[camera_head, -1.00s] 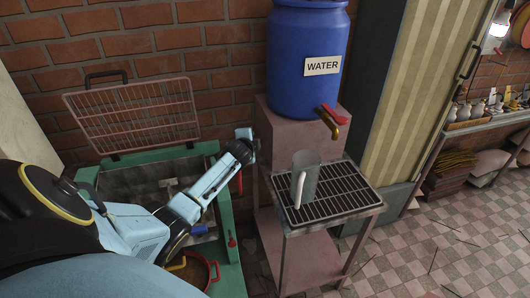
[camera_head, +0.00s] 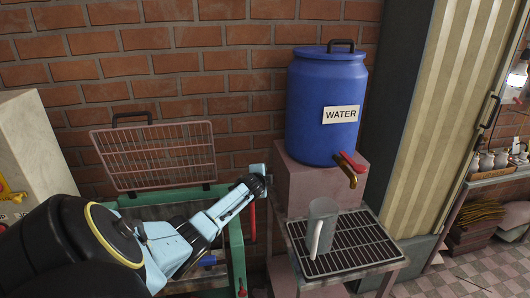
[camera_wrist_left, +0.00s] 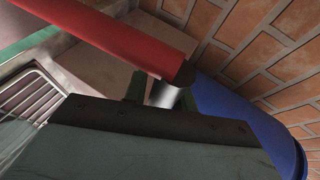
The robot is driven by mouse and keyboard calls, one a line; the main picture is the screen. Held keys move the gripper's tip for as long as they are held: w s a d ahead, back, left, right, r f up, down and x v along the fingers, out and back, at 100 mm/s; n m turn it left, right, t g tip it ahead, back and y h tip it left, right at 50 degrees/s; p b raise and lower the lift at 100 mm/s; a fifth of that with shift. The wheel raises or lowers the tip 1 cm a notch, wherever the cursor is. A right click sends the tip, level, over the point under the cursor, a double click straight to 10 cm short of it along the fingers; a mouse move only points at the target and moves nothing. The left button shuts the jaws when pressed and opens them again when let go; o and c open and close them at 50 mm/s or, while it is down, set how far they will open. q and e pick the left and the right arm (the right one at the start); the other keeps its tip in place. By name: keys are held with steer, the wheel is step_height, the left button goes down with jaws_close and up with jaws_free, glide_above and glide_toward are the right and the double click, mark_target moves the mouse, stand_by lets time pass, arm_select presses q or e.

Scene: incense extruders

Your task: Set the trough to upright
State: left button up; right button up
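The green-framed machine (camera_head: 237,255) stands at the left with its wire guard (camera_head: 153,157) raised against the brick wall. The trough lies inside the frame, mostly hidden behind my left arm, so its tilt cannot be read. A red handle (camera_head: 252,222) shows at the frame's right side. A red bar (camera_wrist_left: 115,35), apparently this handle, crosses the upper left wrist view. My left gripper (camera_head: 258,172) is above the frame's right edge, close to the pink pedestal. Its fingers are too small to read in the head view and not clear in the wrist view. My right gripper is out of view.
A blue water barrel (camera_head: 327,105) with a red-handled tap sits on the pink pedestal (camera_head: 308,190). A grey jug (camera_head: 321,228) stands on the black grate (camera_head: 355,243) to the right. A striped cabinet (camera_head: 437,120) and a shelf stand further right.

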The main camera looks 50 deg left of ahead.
arm_select(q)
steer(key=o, duration=0.3)
steer(key=shift+a+f, duration=0.1)
steer(key=shift+f, duration=0.15)
steer(key=shift+r, duration=0.1)
steer(key=shift+d+r, duration=0.1)
steer(key=shift+d, duration=0.1)
steer(key=shift+s+d+r, duration=0.1)
steer(key=shift+s+d, duration=0.05)
steer(key=shift+s, duration=0.05)
steer(key=p+v, duration=0.3)
steer(key=v, duration=0.9)
steer(key=shift+s+d+r, duration=0.1)
steer(key=shift+s, duration=0.2)
